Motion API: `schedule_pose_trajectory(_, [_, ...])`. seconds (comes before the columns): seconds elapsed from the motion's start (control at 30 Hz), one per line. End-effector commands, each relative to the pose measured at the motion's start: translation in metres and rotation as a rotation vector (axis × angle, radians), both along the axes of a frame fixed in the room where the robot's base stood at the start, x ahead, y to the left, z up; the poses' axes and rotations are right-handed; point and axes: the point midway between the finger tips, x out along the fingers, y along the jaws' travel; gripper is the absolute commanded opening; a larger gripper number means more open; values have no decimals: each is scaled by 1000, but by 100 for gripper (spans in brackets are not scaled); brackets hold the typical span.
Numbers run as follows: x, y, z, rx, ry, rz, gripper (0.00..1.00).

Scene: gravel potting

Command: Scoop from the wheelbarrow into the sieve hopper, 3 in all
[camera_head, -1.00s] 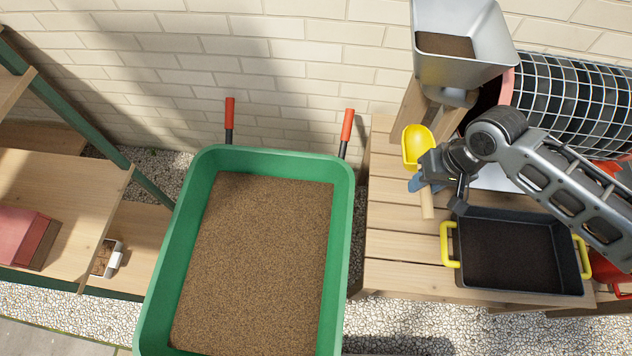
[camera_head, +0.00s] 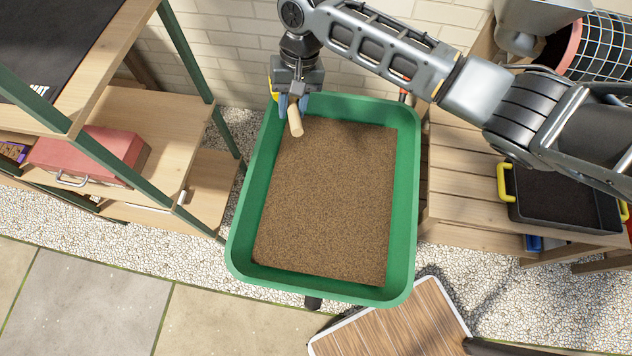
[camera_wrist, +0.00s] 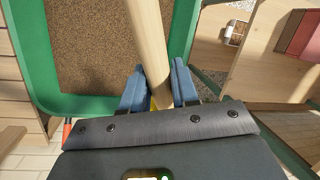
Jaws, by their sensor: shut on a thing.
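The green wheelbarrow (camera_head: 408,230) holds a wide bed of brown gravel (camera_head: 330,200). My gripper (camera_head: 293,104) is over its far left corner, shut on the wooden handle (camera_head: 296,122) of the scoop. A sliver of the yellow scoop (camera_head: 273,90) shows behind the gripper; the rest of its bowl is hidden, so I cannot tell whether it holds gravel. In the wrist view the handle (camera_wrist: 148,40) runs between the blue fingers, with the wheelbarrow rim (camera_wrist: 30,60) beyond. The grey sieve hopper (camera_head: 530,22) stands at the top right, partly cut off; its contents are out of view.
The mesh sieve drum (camera_head: 605,45) is beside the hopper. A black tray with yellow handles (camera_head: 565,205) sits on the slatted bench (camera_head: 460,190) to the right. A shelf with a red toolbox (camera_head: 85,155) stands left. A wooden board (camera_head: 400,325) is at the front.

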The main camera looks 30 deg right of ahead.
Motion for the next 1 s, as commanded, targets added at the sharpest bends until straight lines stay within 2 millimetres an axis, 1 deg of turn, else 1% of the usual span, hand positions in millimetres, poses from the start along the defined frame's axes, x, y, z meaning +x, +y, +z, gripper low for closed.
schedule_pose_trajectory(0.03, [3, 10, 4, 13, 36, -44, 0])
schedule_pose_trajectory(0.1, [3, 17, 4, 28, 84, -117, 0])
schedule_pose_trajectory(0.17, [0, 21, 0, 45, 124, -181, 0])
schedule_pose_trajectory(0.23, [-8, 25, -9, 68, 169, -255, 0])
schedule_pose_trajectory(0.37, [-35, 26, -34, 113, 245, -379, 0])
schedule_pose_trajectory(0.5, [-75, 23, -66, 163, 308, -486, 0])
schedule_pose_trajectory(0.6, [-103, 19, -85, 193, 339, -540, 0])
schedule_pose_trajectory(0.7, [-125, 14, -100, 214, 360, -576, 0])
schedule_pose_trajectory(0.83, [-143, 9, -111, 234, 374, -600, 0])
schedule_pose_trajectory(0.9, [-147, 8, -114, 238, 377, -606, 0])
schedule_pose_trajectory(1.0, [-149, 7, -119, 241, 378, -609, 0])
